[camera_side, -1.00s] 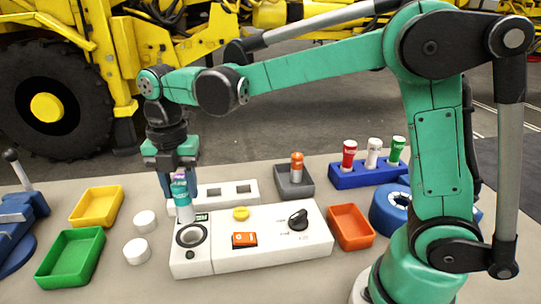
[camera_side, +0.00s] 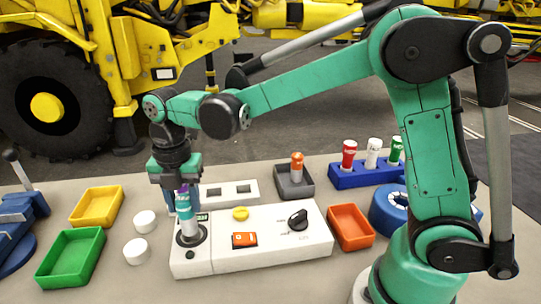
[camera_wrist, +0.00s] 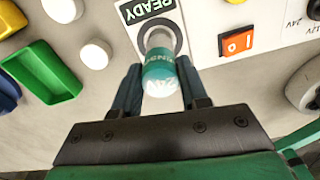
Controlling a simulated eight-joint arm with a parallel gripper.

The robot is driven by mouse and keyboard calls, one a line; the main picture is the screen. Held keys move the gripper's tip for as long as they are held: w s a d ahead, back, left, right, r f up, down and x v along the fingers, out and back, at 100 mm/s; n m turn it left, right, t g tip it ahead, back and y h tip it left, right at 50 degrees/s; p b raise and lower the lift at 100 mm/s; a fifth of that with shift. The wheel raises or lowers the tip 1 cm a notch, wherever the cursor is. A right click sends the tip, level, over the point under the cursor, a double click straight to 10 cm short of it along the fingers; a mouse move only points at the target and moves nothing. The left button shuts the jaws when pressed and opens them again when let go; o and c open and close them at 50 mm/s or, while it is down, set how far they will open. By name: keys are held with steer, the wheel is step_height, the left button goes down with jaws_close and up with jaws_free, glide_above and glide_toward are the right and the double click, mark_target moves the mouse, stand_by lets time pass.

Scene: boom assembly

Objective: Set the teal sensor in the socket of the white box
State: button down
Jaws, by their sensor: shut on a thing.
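The box carries an orange switch (camera_side: 244,240), a black knob (camera_side: 298,220) and a yellow button (camera_side: 240,213). Green (camera_side: 72,262), yellow (camera_side: 97,203) and orange (camera_side: 351,222) trays stand around. A grey tray (camera_side: 307,186) holds an orange-topped cylinder. A blue rack (camera_side: 345,178) holds three cylinders.

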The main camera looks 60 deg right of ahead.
mark_target(187, 217)
steer(key=shift+f, duration=0.75)
stand_by(1.2)
steer(key=shift+f, duration=1.15)
steer(key=shift+f, duration=0.15)
steer(key=shift+c, duration=1.9)
jaws_free()
steer(key=shift+r, duration=3.55)
